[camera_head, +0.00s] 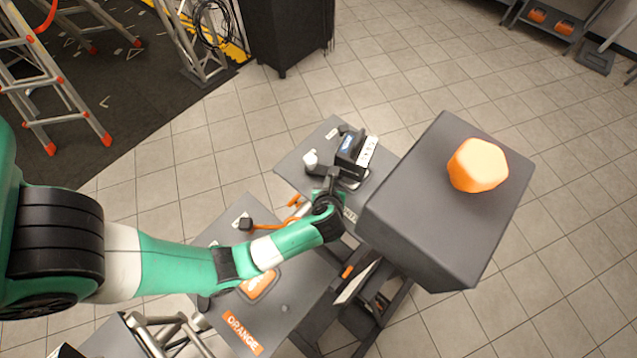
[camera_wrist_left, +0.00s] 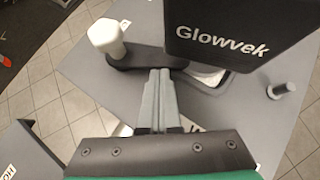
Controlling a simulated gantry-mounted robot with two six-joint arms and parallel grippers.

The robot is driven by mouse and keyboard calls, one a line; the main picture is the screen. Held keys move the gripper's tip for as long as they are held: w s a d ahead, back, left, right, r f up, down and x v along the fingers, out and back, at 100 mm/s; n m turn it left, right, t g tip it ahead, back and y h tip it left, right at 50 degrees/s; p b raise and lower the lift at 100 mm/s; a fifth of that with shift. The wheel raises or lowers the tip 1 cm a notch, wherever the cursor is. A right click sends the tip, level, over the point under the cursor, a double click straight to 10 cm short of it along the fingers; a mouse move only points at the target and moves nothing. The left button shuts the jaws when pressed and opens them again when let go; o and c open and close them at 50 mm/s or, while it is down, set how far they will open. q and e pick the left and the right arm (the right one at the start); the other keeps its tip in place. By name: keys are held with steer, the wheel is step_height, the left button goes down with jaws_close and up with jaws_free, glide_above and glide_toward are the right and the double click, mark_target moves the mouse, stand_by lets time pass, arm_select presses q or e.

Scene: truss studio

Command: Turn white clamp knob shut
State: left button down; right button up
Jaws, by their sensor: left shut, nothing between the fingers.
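The white clamp knob (camera_head: 311,159) stands at the left end of a dark clamp arm on the far grey table. In the left wrist view the white knob (camera_wrist_left: 106,38) is upright at upper left, on the dark clamp arm (camera_wrist_left: 135,60). My left gripper (camera_head: 333,173) reaches over this table, to the right of the knob and apart from it. In the left wrist view my left gripper (camera_wrist_left: 160,76) has its fingers together and empty, in front of the dark arm. Whether the fingertips touch the arm cannot be told. My right gripper is not in view.
A black device marked Glowvek (camera_wrist_left: 235,30) stands close to the right of the fingers. A small grey post (camera_wrist_left: 281,90) is further right. A large grey box (camera_head: 430,215) bearing an orange block (camera_head: 477,166) borders the right side. A nearer table (camera_head: 300,290) holds orange items.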

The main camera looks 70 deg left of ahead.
arm_select(q)
steer(key=shift+w+a, duration=0.1)
steer(key=shift+w, duration=0.3)
steer(key=shift+w+a+n+g+y, duration=0.2)
steer(key=shift+w+n+g+y, duration=0.15)
steer(key=shift+n+g, duration=0.3)
steer(key=p+v, duration=0.1)
steer(key=v, duration=0.6)
steer(key=shift+d+r+p, duration=0.2)
steer(key=shift+p, duration=0.1)
steer(key=shift+s, duration=0.1)
